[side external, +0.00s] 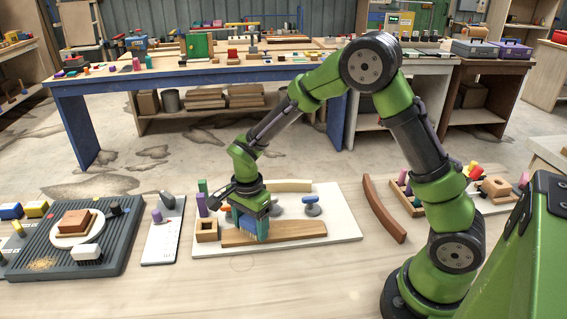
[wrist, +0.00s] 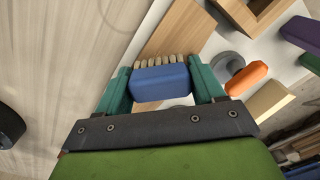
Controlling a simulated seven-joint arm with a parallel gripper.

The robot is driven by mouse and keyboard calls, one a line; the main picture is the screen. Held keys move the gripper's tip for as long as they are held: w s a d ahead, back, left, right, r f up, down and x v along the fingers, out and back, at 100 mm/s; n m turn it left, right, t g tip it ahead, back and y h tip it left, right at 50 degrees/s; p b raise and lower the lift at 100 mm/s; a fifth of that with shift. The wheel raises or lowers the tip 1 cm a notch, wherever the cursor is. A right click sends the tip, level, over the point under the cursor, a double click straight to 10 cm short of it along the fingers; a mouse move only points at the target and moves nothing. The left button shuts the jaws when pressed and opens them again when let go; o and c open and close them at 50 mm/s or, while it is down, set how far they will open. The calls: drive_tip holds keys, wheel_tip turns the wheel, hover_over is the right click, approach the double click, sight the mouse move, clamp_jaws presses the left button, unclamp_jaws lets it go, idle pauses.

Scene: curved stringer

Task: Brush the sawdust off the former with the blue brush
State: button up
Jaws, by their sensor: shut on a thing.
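My gripper (side external: 250,217) points down over the white board and is shut on the blue brush. In the wrist view the blue brush (wrist: 161,81) sits between the two teal fingers, its pale bristles (wrist: 165,61) pointing away from my gripper. The former (side external: 278,234), a long, gently curved light-brown wooden piece, lies along the front of the white board (side external: 346,230). In the wrist view the former (wrist: 166,40) runs beneath the bristles. I cannot tell whether they touch it. No sawdust on the former can be made out.
An open wooden box (side external: 207,230) stands by the former's left end. Blue-topped clamps (side external: 312,206) and a pale curved strip (side external: 290,186) lie behind. A dark curved wooden strip (side external: 384,209) lies right of the board.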

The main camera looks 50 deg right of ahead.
sight(302, 228)
drive_tip(key=shift+w+a, duration=0.55)
drive_tip(key=shift+a, duration=0.05)
drive_tip(key=shift+s+d, duration=5)
wheel_tip(302, 228, up, 2)
drive_tip(key=shift+w+r, duration=0.1)
drive_tip(key=shift+r, duration=3.05)
